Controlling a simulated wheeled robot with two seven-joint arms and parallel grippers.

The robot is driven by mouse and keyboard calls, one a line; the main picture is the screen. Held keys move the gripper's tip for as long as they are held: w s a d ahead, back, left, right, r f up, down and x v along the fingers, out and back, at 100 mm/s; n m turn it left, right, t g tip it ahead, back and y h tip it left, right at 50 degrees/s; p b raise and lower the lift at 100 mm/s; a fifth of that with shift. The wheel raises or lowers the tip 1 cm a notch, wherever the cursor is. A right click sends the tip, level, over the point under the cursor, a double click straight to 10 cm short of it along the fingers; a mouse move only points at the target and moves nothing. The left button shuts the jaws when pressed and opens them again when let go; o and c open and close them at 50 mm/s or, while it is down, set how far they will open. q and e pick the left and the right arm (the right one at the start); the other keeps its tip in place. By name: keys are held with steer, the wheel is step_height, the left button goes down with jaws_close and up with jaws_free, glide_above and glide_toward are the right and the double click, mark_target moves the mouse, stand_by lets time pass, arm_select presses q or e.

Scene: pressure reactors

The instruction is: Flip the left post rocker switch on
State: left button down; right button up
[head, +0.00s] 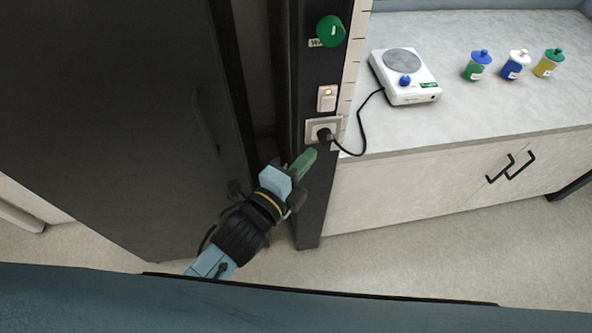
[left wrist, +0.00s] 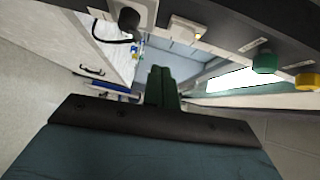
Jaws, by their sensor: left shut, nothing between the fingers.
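The left post (head: 313,205) is dark and upright at the left end of the counter. Its rocker switch (head: 327,98) is a small cream plate with a small lit amber spot, set above a socket (head: 323,131) with a black plug in it. In the left wrist view the switch (left wrist: 187,31) shows at the top, beside the socket. My left gripper (head: 306,160) has green fingers, shut and empty. It is below the socket and the switch in the head view; whether it touches the post I cannot tell. My right gripper is not in view.
A green knob (head: 331,31) is on the post above the switch. Several small bottles stand at the back right. A dark cabinet (head: 110,110) fills the left.

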arm_select(q)
steer(key=v, duration=0.3)
steer(key=shift+f, duration=0.2)
stand_by(0.3)
